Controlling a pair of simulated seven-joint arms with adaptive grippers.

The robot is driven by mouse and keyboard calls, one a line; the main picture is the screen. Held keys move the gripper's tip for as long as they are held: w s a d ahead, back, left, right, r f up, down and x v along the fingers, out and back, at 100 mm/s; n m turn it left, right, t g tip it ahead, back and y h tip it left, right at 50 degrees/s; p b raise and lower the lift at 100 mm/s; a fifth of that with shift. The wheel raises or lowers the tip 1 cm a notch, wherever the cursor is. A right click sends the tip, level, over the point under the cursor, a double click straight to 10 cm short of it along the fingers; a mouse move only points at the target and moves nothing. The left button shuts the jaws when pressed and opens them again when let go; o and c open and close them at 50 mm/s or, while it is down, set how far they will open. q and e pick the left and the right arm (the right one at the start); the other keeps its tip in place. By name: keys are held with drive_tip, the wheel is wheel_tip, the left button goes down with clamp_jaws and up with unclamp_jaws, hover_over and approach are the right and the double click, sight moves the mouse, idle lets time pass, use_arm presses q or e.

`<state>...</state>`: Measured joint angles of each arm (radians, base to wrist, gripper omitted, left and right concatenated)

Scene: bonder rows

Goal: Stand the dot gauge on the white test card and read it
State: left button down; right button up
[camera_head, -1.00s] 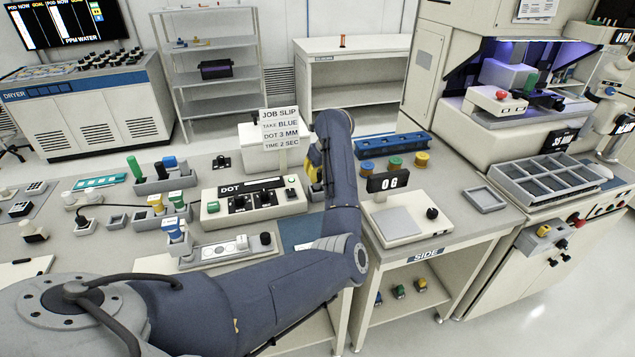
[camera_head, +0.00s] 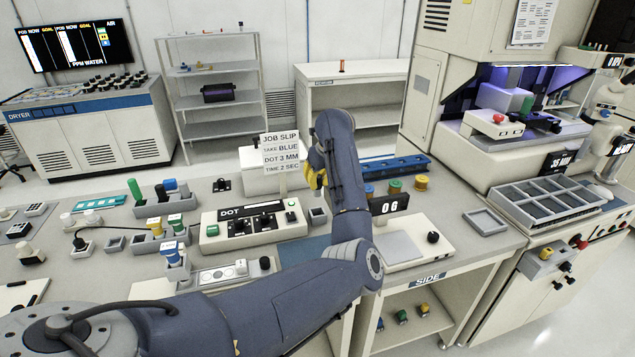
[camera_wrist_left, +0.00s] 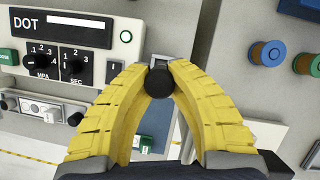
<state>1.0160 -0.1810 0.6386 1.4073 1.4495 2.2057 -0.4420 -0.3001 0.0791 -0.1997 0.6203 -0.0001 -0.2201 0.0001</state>
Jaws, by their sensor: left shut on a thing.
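The gauge's lower part is hidden below the knob. A white strip with round marks (camera_head: 222,272) lies in a grey fixture left of my forearm. It also shows in the left wrist view (camera_wrist_left: 42,110). I cannot tell whether this is the white test card. My right gripper is out of view.
The DOT controller (camera_head: 254,225) stands left of my gripper. The job slip (camera_head: 281,152) reads blue, 3 mm, 2 sec. A scale with a dark display (camera_head: 389,206) and spools, one yellow (camera_head: 421,182), are to the right. A blue mat (camera_head: 303,247) lies partly under my arm.

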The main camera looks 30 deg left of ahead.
sight(318, 177)
use_arm(q)
drive_tip(key=shift+r, duration=2.65)
drive_tip(key=shift+s+f, duration=0.1)
drive_tip(key=shift+f, duration=0.25)
drive_tip(key=s+a+f+n+g, duration=0.1)
drive_tip(key=s+a+f+n, duration=0.2)
drive_tip(key=s, duration=0.5)
drive_tip(key=s+a+f+n+g, duration=0.1)
drive_tip(key=s+a+f+n, duration=0.1)
drive_tip(key=s+a, duration=0.45)
drive_tip(key=s+n+g, duration=0.1)
drive_tip(key=s+n, duration=0.3)
drive_tip(key=s, duration=1.7)
drive_tip(key=shift+w+f, duration=0.1)
drive_tip(key=shift+f, duration=3.35)
drive_tip(key=shift+f, duration=0.6)
drive_tip(key=c, duration=1.3)
unclamp_jaws()
